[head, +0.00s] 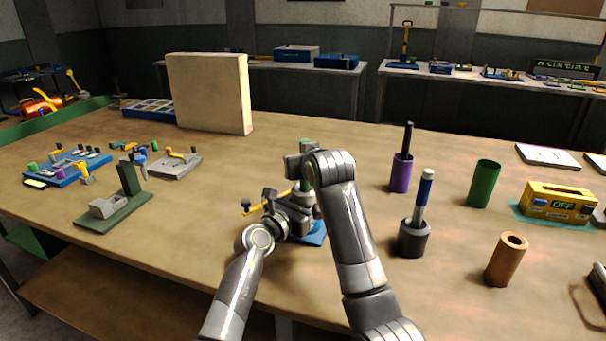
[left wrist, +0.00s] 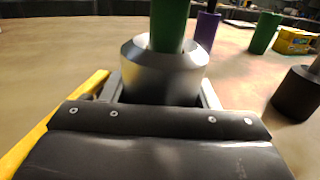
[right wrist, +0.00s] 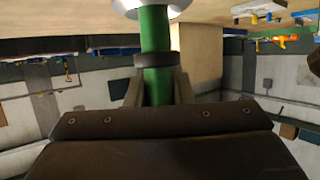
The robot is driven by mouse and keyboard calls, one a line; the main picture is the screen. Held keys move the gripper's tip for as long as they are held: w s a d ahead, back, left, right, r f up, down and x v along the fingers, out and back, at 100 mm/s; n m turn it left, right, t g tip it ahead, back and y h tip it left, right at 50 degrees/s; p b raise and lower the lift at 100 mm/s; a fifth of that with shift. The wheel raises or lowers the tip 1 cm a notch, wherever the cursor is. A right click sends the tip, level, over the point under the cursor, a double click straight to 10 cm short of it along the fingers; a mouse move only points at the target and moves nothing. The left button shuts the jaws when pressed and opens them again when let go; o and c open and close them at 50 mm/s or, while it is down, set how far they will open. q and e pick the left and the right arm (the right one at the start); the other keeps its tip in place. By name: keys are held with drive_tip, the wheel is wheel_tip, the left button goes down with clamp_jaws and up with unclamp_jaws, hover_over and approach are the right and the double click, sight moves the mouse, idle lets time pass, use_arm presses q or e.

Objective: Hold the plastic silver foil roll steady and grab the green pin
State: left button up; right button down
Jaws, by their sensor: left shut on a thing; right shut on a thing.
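The silver foil roll (left wrist: 165,75) is a grey cylinder with a bevelled top. My left gripper (left wrist: 163,98) is shut around its sides. The green pin (right wrist: 157,85) stands up out of the roll's middle, and its lower part also shows in the left wrist view (left wrist: 169,25). My right gripper (right wrist: 158,100) is shut on the pin. In the right wrist view a grey band crosses the pin and a pale round end (right wrist: 150,6) shows at the top. In the head view my arms mostly hide the roll; a little of the pin (head: 306,186) shows.
A blue base (head: 316,237) lies under the grippers, with a yellow handle (head: 250,208) at left. To the right stand a purple cup (head: 401,175), a dark holder (head: 413,240), a green cylinder (head: 484,184) and a brown tube (head: 506,260). A beige block (head: 208,93) stands behind.

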wheel_tip(320, 180, up, 7)
drive_tip(key=shift+r, duration=0.15)
use_arm(q)
drive_tip(key=o, duration=1.2)
use_arm(e)
drive_tip(key=shift+d, duration=0.1)
